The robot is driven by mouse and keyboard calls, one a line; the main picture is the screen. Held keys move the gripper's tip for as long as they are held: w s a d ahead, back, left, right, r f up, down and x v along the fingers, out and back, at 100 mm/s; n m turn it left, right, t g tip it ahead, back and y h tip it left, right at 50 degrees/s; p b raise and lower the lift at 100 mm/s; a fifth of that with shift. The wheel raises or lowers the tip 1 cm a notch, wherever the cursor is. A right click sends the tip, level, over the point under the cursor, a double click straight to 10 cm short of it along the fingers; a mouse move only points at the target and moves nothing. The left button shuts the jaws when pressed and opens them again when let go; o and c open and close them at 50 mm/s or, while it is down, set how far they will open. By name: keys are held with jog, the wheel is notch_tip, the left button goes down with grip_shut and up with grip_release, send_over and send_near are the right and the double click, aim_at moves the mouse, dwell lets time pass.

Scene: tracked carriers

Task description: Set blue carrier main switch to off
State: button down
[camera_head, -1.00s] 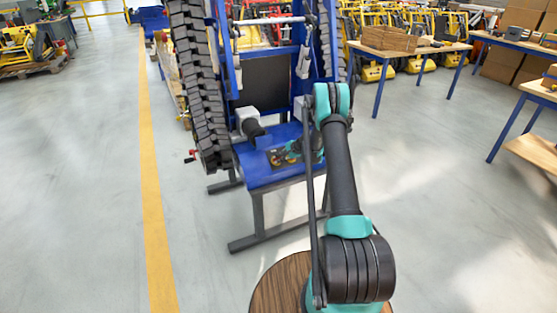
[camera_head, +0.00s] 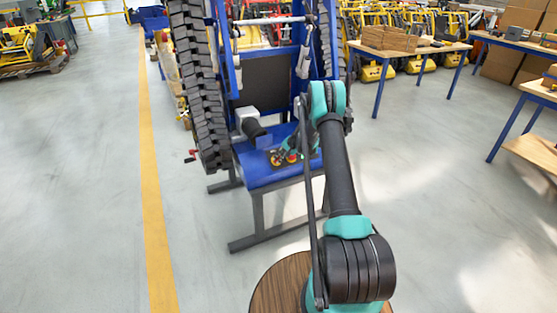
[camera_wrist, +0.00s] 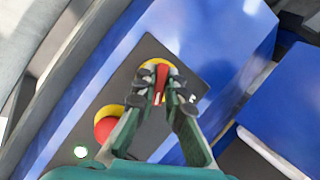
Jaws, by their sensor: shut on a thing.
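The blue carrier (camera_head: 265,176) stands ahead of me with black tracks. A dark control panel sits on its blue front ledge; it fills the middle of the wrist view (camera_wrist: 190,75). The main switch, a red handle on a yellow round base (camera_wrist: 161,78), is between my fingertips. My gripper (camera_wrist: 160,88) is shut on the red handle, with one finger on each side. The handle lies roughly upright in the wrist picture. My fingers partly hide the yellow base. In the head view my gripper (camera_head: 290,156) is small and reaches the panel.
A red mushroom button (camera_wrist: 105,127) on a yellow base is close to the left finger, with a small whitish-green light (camera_wrist: 81,152) beyond it. A grey motor-like part (camera_head: 249,124) stands left of the panel. Open floor lies on both sides.

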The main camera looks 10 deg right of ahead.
jog(key=n+h, duration=0.1)
jog(key=n, duration=0.2)
jog(key=n+g+h, duration=0.1)
jog(key=n, duration=0.2)
jog(key=n+h, duration=0.2)
jog(key=n, duration=0.2)
jog(key=shift+n, duration=0.4)
jog(key=shift+h, duration=0.3)
jog(key=c, duration=1.6)
grip_release()
jog(key=shift+r, duration=0.1)
jog(key=v, duration=1.2)
jog(key=shift+s+d, duration=0.1)
jog(key=shift+s, duration=0.1)
